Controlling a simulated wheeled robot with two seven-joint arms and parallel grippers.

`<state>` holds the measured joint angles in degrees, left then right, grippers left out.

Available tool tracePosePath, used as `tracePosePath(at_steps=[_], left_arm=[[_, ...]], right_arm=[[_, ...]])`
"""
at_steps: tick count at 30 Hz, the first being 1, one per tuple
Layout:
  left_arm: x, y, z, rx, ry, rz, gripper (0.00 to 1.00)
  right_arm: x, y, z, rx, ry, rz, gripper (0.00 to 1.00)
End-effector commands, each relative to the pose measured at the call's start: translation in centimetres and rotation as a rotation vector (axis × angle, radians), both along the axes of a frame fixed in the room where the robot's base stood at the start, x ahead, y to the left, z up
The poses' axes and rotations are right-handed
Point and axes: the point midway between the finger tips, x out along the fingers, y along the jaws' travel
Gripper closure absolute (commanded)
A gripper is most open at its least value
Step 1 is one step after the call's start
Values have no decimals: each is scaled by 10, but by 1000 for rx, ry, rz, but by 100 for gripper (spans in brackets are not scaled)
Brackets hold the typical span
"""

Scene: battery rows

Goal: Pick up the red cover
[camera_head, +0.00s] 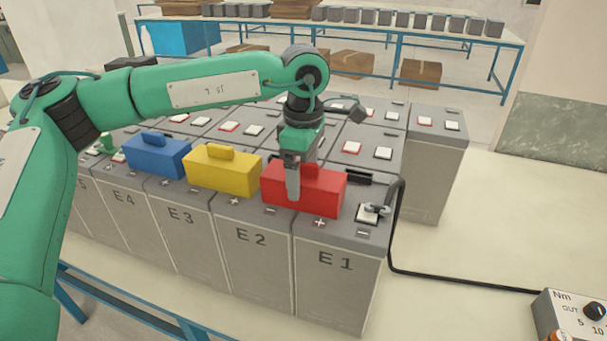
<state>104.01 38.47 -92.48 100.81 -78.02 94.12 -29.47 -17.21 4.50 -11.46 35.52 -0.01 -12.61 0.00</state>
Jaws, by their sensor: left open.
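My left arm comes in from the left and reaches over the battery rows. My left gripper (292,192) points down at the left part of the red cover, with a finger in front of its near face. The gripper is open. The far finger is largely hidden, and I cannot tell whether the gripper touches the cover. My right gripper is not in view.
A yellow cover (222,172) and a blue cover (157,155) sit to the left on the same row. A black cable (440,276) runs from a clamp on E1 to a box with a knob (572,318). The table right of the batteries is mostly clear.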

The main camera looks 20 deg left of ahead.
Motion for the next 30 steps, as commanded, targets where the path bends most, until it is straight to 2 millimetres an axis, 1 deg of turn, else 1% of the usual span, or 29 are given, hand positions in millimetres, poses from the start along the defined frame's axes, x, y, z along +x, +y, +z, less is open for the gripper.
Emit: tracePosePath(at_steps=[1, 6, 12, 17, 18, 19, 20, 30], left_arm=[[0, 0, -5, 1, 3, 1, 15], [0, 0, -19, 0, 0, 1, 15], [0, 0, -20, 0, 0, 1, 15], [0, 0, -20, 0, -1, 1, 46], [0, 0, -20, 0, -1, 1, 54], [0, 0, -20, 0, -1, 1, 60], [0, 0, -20, 0, -1, 1, 63], [0, 0, -17, -1, -2, 2, 63]], right_arm=[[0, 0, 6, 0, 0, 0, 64], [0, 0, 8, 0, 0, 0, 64], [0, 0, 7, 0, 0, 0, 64], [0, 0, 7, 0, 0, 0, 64], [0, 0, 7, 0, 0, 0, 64], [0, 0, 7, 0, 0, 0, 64], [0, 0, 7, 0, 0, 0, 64], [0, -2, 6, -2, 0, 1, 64]])
